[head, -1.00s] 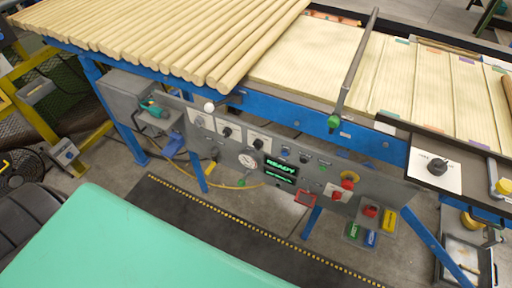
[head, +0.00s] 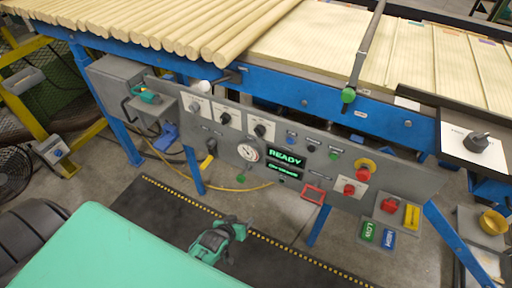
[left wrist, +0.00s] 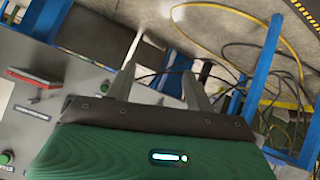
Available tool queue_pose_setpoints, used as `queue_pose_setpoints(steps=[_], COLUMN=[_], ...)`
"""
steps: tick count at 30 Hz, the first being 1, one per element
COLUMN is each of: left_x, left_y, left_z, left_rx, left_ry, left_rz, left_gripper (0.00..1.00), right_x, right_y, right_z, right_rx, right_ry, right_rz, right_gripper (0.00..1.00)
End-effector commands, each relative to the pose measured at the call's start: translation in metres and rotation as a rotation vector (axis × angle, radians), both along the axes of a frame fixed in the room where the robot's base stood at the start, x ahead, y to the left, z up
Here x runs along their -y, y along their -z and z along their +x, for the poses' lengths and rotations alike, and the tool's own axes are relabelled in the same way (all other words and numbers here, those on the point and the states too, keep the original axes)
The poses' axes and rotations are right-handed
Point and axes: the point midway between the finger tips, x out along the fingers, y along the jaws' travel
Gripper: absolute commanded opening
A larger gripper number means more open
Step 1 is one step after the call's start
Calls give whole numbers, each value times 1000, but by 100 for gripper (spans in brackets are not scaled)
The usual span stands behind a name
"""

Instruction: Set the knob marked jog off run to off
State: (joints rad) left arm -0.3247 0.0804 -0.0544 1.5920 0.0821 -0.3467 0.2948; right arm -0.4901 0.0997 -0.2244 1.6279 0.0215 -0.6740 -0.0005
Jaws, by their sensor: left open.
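A larger dark knob (head: 477,142) stands on a white plate at the far right. Their labels are too small to read, so I cannot tell which is marked jog off run. My left gripper (head: 236,228) is low in front of the panel, above the dark mat and apart from every knob. In the left wrist view its two fingers (left wrist: 162,82) are spread and empty. My right gripper is not in view.
A dark mat (head: 170,215) covers the floor in front.

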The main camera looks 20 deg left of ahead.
Motion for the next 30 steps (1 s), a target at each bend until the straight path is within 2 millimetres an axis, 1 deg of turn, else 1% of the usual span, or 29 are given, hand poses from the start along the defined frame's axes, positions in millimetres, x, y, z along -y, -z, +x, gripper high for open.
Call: queue_pose_setpoints(steps=[1,2,3,5,6,8,9,11,12,15,18,21,23,26,30], left_x=[-2,-4,-6,-9,-11,-14,-15,-17,-19,-20,-21,-21,-21,-21,-20], left_y=[-14,-29,-49,-79,-100,-131,-152,-182,-200,-237,-262,-276,-279,-280,-280], left_z=[15,23,31,41,46,51,51,50,48,40,33,30,30,36,53], left_rx=[64,100,146,216,263,334,380,443,481,561,610,635,641,642,642], left_ry=[-17,-28,-43,-60,-70,-85,-92,-101,-105,-109,-111,-112,-112,-111,-111], left_rz=[-22,-37,-55,-85,-105,-134,-154,-181,-197,-232,-254,-264,-267,-267,-266], left_gripper=[54,54,54,54,54,54,54,54,54,54,54,54,54,54,54], right_x=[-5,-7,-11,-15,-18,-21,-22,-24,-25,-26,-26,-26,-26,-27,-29], right_y=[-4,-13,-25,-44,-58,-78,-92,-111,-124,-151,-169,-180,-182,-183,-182], right_z=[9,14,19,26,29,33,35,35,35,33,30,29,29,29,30], right_rx=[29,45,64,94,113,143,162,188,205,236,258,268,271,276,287], right_ry=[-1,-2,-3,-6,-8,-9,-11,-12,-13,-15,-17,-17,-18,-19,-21], right_rz=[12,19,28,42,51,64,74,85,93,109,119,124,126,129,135], right_gripper=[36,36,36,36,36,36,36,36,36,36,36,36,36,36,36])
